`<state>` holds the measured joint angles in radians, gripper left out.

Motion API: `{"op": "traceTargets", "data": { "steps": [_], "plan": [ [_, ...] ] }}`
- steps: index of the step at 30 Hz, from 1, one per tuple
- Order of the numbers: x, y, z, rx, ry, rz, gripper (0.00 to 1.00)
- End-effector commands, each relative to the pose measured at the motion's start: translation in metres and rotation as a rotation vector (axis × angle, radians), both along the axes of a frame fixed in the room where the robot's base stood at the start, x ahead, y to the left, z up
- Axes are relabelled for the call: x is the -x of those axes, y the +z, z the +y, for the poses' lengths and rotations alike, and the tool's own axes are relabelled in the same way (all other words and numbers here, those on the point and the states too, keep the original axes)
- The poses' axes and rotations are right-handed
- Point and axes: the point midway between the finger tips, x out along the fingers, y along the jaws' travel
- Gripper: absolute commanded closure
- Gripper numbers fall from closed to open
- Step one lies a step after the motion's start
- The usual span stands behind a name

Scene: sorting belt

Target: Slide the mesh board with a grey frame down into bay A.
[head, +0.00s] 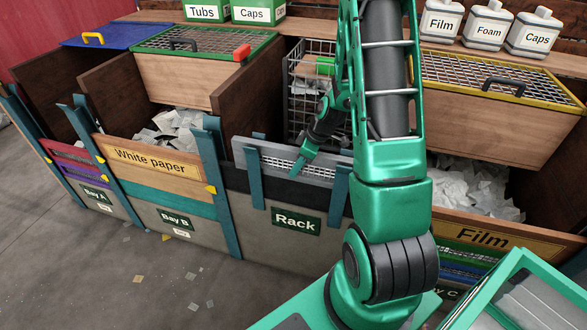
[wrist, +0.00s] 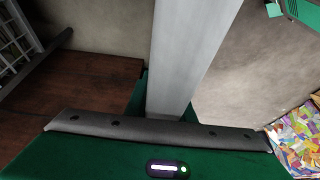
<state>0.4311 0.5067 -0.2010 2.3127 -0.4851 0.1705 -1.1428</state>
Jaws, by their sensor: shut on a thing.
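The mesh board with a grey frame (head: 250,158) stands upright in the rack (head: 238,208), between its teal posts, with its upper part showing above the rack front. My gripper (head: 299,167) is at the board's top edge, shut on the grey frame. In the wrist view the frame's grey bar (wrist: 190,50) runs up from between the jaws, whose tips are hidden. Bay A (head: 95,194) is at the far left, its front slot between teal posts. Coloured board edges, red to purple, show there.
Bay B (head: 178,218), with a White paper board (head: 155,158), lies between the rack and Bay A. Tall brown dividers (head: 240,80) stand between the bays. A wire basket (head: 298,100) stands behind the rack. Scraps lie on the open floor (head: 90,270) in front.

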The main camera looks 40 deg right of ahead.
Motion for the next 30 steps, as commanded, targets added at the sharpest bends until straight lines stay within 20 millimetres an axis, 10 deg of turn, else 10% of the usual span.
{"op": "traceTargets", "data": {
  "steps": [17,30],
  "plan": [
    [-0.001,0.004,0.000,0.001,0.000,-0.003,1.00],
    [-0.002,0.076,-0.001,0.003,0.000,-0.007,1.00]
  ]
}}
